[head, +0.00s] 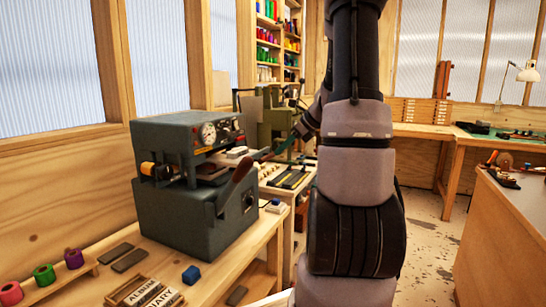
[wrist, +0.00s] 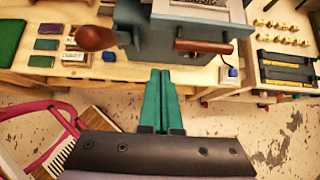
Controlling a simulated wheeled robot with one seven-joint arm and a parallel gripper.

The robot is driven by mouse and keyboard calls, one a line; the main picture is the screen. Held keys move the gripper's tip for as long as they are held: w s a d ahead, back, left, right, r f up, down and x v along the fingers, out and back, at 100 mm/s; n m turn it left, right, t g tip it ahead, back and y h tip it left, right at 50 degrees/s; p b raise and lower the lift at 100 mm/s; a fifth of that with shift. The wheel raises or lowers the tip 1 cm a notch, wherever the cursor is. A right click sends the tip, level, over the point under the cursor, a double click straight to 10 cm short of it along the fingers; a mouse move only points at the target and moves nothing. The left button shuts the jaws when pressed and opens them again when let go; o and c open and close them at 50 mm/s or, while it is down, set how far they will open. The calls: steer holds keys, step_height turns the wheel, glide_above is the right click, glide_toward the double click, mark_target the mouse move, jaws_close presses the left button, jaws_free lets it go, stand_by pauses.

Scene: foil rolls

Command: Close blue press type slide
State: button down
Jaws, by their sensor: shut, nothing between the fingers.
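The blue-grey press (head: 185,215) stands on the wooden bench at left in the head view. Its front edge shows at the top of the wrist view (wrist: 165,45). A lever with a brown wooden handle (head: 238,171) tilts up at its right side; a rounded brown knob (wrist: 96,38) shows in the wrist view. A brown bar-like handle (wrist: 205,46) sticks out at the press's front right; I cannot tell surely whether it belongs to the type slide. My gripper (wrist: 160,72) has its teal fingers together, empty, pointing at the press front below that handle, apparently apart from it.
Several coloured foil rolls (head: 44,273) and a type tray (head: 145,292) lie on the near left. A neighbouring table (wrist: 285,75) holds brass pieces.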

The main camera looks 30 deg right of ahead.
mark_target(216, 159)
steer(key=w+a+r+x, duration=0.1)
steer(key=r+x, duration=0.1)
steer(key=x, duration=1)
steer(key=shift+w+a, duration=0.15)
steer(key=shift+w, duration=0.2)
steer(key=w+a, duration=0.3)
steer(key=w, duration=0.1)
steer(key=w+a, duration=0.3)
steer(key=w, duration=0.1)
steer(key=w+a, duration=0.4)
steer(key=w, duration=0.1)
steer(key=shift+a, duration=0.1)
steer(key=shift+w+a, duration=0.2)
steer(key=shift+w+a+r, duration=0.15)
